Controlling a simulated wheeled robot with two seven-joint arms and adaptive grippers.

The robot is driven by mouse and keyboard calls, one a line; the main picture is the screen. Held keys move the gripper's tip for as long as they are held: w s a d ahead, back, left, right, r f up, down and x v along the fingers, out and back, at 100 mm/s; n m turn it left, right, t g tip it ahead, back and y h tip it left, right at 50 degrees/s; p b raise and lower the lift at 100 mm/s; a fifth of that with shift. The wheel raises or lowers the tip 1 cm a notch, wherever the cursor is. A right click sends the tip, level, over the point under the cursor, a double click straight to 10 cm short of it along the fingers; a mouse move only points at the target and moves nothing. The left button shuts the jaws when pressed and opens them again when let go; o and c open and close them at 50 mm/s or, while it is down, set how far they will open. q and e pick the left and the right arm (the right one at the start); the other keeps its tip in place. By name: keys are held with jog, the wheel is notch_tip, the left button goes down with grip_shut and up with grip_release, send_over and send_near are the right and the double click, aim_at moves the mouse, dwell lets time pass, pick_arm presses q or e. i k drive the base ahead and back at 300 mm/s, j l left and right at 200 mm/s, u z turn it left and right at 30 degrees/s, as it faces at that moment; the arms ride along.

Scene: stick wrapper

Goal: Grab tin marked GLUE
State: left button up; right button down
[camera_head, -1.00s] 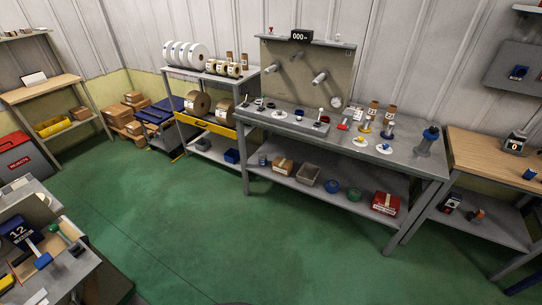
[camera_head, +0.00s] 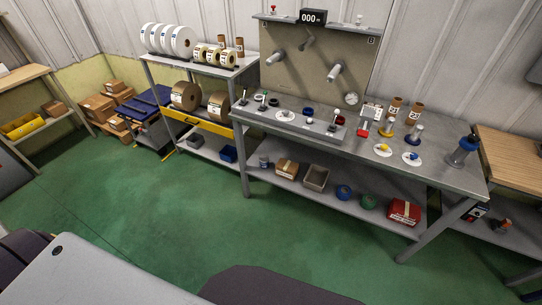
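No label reading GLUE is legible in this view. A small dark can (camera_head: 264,161) stands at the left end of the lower shelf of the grey workbench (camera_head: 455,180); its marking is too small to read, so I cannot tell if it is the glue tin. A brown box stands just right of it. Neither of my grippers is in view.
The bench top holds spools, knobs and several rolls (camera_head: 394,103). The lower shelf also holds a grey bin (camera_head: 316,178), blue and green round items and a red box (camera_head: 404,213). A rack of rolls (camera_head: 190,95) stands left. Green floor (camera_head: 180,220) before the bench is clear.

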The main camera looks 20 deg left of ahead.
aim_at(263, 159)
jog(key=i+j+z, duration=0.15)
jog(key=i+j, duration=0.15)
jog(key=i+j+z, duration=0.15)
jog(key=j, duration=0.25)
jog(key=i+j+z, duration=0.1)
jog(key=i+j, duration=0.25)
jog(key=i+j+z, duration=0.15)
jog(key=j, duration=0.3)
jog(key=i+j+z, duration=0.15)
jog(key=i+j, duration=0.15)
jog(key=j, duration=0.15)
